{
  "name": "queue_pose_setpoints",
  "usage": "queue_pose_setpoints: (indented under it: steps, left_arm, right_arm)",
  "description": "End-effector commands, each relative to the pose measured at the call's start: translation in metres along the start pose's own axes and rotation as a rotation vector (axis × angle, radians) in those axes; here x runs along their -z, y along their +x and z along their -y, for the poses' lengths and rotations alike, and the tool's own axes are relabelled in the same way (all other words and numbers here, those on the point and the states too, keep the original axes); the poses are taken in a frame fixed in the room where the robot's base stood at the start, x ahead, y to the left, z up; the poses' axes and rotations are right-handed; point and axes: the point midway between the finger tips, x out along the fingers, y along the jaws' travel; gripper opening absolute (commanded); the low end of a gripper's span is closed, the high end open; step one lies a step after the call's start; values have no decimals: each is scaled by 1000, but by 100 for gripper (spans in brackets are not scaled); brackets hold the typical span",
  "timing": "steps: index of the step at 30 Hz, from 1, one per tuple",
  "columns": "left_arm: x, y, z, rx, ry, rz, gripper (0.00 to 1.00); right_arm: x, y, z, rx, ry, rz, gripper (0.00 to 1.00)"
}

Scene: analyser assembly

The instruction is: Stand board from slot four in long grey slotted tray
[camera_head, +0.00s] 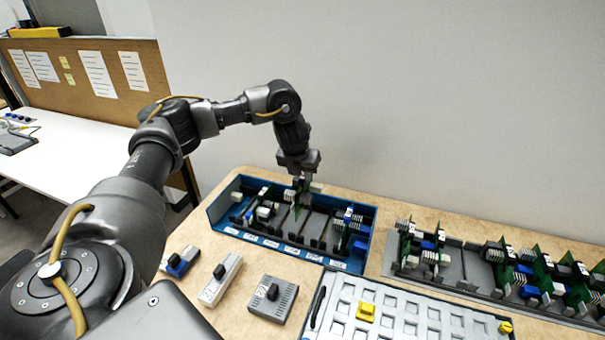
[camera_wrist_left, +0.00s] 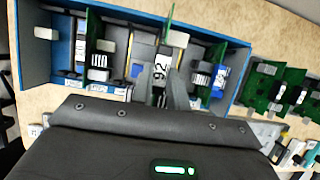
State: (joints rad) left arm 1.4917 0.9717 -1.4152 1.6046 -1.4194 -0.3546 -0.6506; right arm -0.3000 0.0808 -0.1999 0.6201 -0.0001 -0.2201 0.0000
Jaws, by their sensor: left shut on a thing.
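My left gripper (camera_head: 302,182) is over the blue tray and shut on a green board (camera_head: 297,207). The board stands upright between the tray's dividers; whether its lower edge is seated in a slot I cannot tell. In the left wrist view, the left gripper (camera_wrist_left: 170,90) closes around the board (camera_wrist_left: 160,68), whose label reads 92. The blue tray (camera_head: 224,208) holds other boards at its left and right ends. The long grey slotted tray (camera_head: 392,262) stands at the right, with several green boards upright in it and a bare stretch toward its left part. My right gripper is not seen.
Three small modules, blue-grey (camera_head: 180,262), white (camera_head: 220,280) and grey (camera_head: 272,298), lie in front of the blue tray. A light pocketed tray (camera_head: 400,312) with a yellow piece (camera_head: 366,312) lies at the front. A plain wall rises behind the table.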

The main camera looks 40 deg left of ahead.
Motion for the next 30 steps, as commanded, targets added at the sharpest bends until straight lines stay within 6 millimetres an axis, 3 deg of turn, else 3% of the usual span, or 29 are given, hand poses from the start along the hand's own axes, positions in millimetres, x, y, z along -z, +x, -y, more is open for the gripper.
queue_pose_setpoints:
  steps: [30]
  left_arm:
    - [6,15,0,0,0,0,0]
  right_arm:
    - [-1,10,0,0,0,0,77]
